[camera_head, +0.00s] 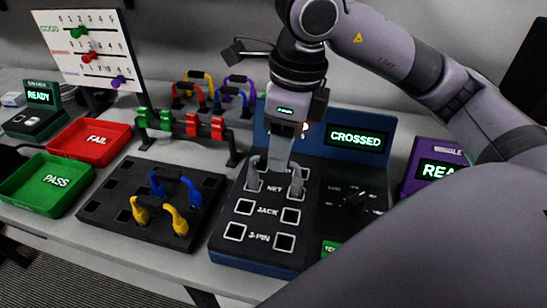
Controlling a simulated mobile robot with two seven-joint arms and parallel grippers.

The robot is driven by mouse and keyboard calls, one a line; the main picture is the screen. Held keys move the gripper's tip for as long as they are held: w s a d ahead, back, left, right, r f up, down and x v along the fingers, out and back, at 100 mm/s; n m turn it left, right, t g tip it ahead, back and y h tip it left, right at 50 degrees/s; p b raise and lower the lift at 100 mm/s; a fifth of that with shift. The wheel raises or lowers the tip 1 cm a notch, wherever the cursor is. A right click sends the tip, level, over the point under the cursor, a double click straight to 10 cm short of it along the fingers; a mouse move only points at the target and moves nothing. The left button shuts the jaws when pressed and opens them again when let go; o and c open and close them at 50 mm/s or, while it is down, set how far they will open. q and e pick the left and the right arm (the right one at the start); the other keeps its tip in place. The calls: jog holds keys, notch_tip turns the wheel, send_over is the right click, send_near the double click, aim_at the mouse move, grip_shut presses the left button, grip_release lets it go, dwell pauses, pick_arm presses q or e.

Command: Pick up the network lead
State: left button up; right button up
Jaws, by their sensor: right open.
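A grey lead, which I take to be the network lead (297,181), stands with its two plugs at the pair of sockets marked NET on the tester (223,246). The tester's screen (356,139) reads CROSSED. My right gripper (279,160) points down over the middle of the lead, between its two plugs. It is open. Its fingers hide the middle of the lead, and I cannot tell whether they touch it. My left gripper is not in view.
A black socket board (110,205) holds a blue lead (176,183) and a yellow lead (160,216). Left of it are a green PASS tray (57,180) and a red FAIL tray (97,139). A rack (180,124) with green and red clips stands behind. More leads hang behind it.

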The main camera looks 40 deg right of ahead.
jog(key=shift+w+d, duration=0.1)
jog(key=shift+w, duration=0.1)
jog(key=shift+w+f, duration=0.1)
jog(key=shift+f, duration=0.15)
jog(key=f, duration=0.4)
jog(key=w+f, duration=0.1)
jog(key=f, duration=0.1)
jog(key=shift+a+f+p, duration=0.25)
jog(key=shift+a+p, duration=0.1)
jog(key=shift+a, duration=0.05)
grip_shut()
